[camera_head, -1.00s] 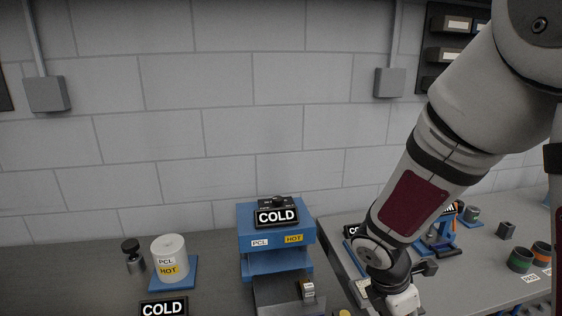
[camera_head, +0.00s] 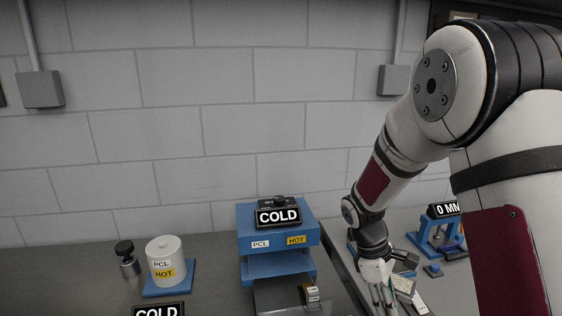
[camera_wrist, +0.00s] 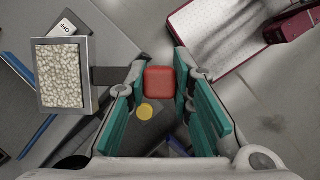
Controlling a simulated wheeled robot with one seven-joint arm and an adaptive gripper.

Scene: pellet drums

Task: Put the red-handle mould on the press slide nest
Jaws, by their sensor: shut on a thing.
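The red-handle mould is a square metal frame (camera_wrist: 37,82) filled with pale pellets, at the left in the wrist view. Its red handle (camera_wrist: 159,82) lies between the teal finger pads of my gripper (camera_wrist: 160,90), which is shut on it. In the head view my gripper (camera_head: 380,290) is low, right of the blue press (camera_head: 277,265); the pellet-filled mould (camera_head: 405,284) shows beside it. The press has a COLD display, PCL and HOT labels, and a dark slide (camera_head: 280,296) in front. The nest itself is not clearly visible.
A white pot (camera_head: 165,262) labelled PCL and HOT stands on a blue base at left, beside a dark-capped weight-like item (camera_head: 128,260). A blue gauge stand (camera_head: 440,236) is at right, partly behind my arm. A yellow disc (camera_wrist: 145,111) shows below the handle in the wrist view.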

